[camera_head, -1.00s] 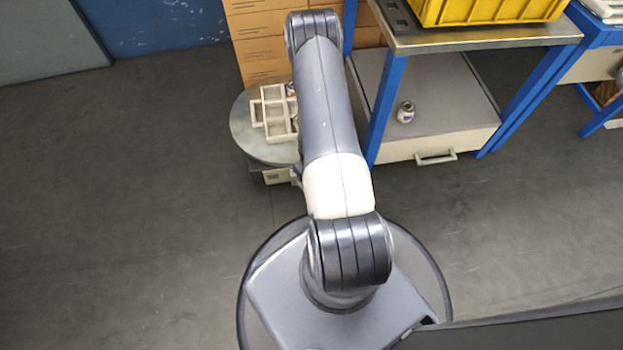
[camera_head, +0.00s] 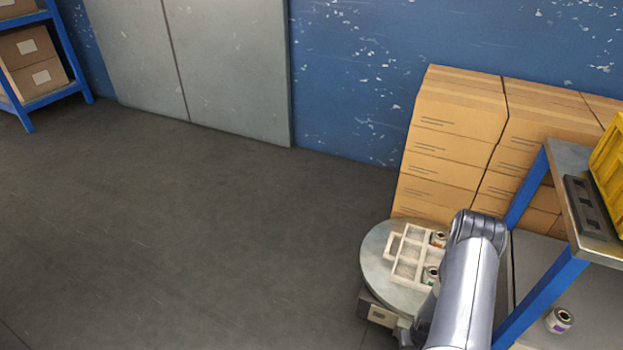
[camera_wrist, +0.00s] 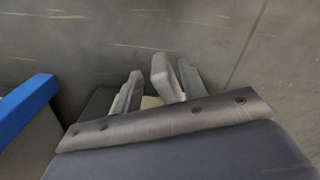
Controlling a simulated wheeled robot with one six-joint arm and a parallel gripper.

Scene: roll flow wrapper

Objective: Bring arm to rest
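My gripper (camera_wrist: 147,88) shows in the wrist view with its grey fingers apart and pointing toward the dark floor. A pale patch shows low between them, and I cannot tell what it is; no object is clearly held. In the head view my arm is folded at the lower right, beside the blue-legged table, and the gripper itself is hidden or out of the picture there.
A round grey turntable (camera_head: 376,262) carries a white divided tray (camera_head: 395,262) with small jars, left of my arm. Stacked cartons (camera_head: 440,150) stand behind. The blue-legged table (camera_head: 545,300) is close on the right, with a jar (camera_head: 558,320) on its lower shelf. Open floor lies left.

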